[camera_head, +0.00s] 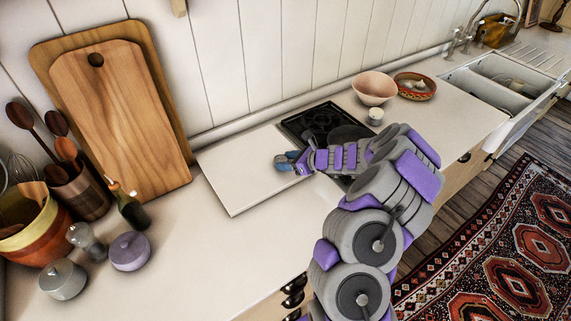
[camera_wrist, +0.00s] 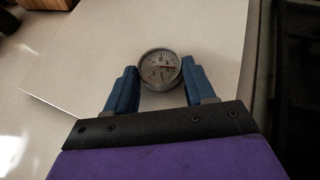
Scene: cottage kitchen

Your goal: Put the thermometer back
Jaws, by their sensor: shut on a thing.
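The thermometer (camera_wrist: 160,68) is a small round dial with a pale face, dark markings and a red needle. In the wrist view it sits between the two blue fingers of my gripper (camera_wrist: 163,85), which is shut on it. The thermometer is too small to make out clearly there. I cannot tell whether it touches the surface below.
Cutting boards (camera_head: 118,120) lean on the wall at left. Near them stand a utensil pot (camera_head: 82,194), a dark bottle (camera_head: 132,211), a purple-lidded jar (camera_head: 130,251) and a grey pot (camera_head: 62,280). A sink (camera_head: 505,75) is at right. The front left counter is clear.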

